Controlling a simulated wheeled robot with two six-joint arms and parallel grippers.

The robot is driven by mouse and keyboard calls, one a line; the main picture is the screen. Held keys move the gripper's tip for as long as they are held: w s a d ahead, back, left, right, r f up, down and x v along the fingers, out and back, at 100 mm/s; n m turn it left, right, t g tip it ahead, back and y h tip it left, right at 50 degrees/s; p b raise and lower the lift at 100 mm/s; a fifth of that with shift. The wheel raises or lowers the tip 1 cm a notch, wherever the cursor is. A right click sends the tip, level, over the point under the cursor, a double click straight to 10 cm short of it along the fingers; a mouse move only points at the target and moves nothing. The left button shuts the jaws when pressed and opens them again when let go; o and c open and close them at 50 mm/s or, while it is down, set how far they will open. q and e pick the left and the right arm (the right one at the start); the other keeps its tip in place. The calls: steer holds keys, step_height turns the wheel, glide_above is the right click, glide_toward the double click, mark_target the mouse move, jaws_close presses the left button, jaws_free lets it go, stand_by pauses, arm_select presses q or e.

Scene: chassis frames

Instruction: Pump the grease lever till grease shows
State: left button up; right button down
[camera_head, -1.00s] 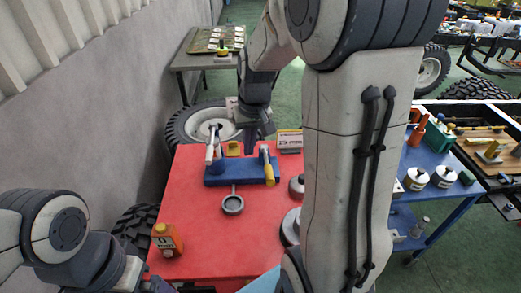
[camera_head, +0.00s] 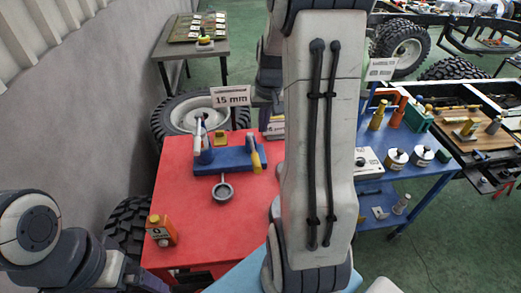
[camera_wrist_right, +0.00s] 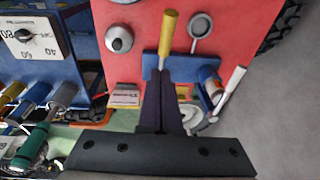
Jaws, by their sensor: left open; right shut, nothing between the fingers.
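A blue fixture (camera_head: 228,160) sits on the red table (camera_head: 195,226). A lever with a yellow handle (camera_head: 255,160) stands at its right end; the handle also shows in the right wrist view (camera_wrist_right: 168,34). A lever with a pale handle (camera_head: 199,130) stands at its left end, seen too in the right wrist view (camera_wrist_right: 232,88). A grey ring-shaped cup (camera_head: 222,191) lies in front. My right gripper (camera_wrist_right: 160,74) is shut and empty, its tips near the yellow-handled lever; contact is unclear. My left gripper (camera_head: 150,282) is at the bottom edge, partly cut off, apart from the fixture. No grease is discernible.
A "15 mm" sign (camera_head: 231,96) stands behind the fixture. A blue bench (camera_head: 425,180) with cans is on the right. My right arm hides the table's right side. The front middle of the table is clear.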

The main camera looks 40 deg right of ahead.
steer(key=p, duration=0.2)
glide_above(258, 159)
steer(key=d, duration=0.1)
step_height(258, 159, down, 7)
steer(key=shift+s+a+f, duration=0.1)
steer(key=shift+a+f, duration=0.1)
steer(key=shift+f, duration=0.5)
steer(key=shift+s+a+f, duration=0.1)
steer(key=shift+a+f, duration=0.05)
steer(key=shift+f, duration=0.6)
steer(key=shift+a+f, duration=0.2)
steer(key=shift+f, duration=0.5)
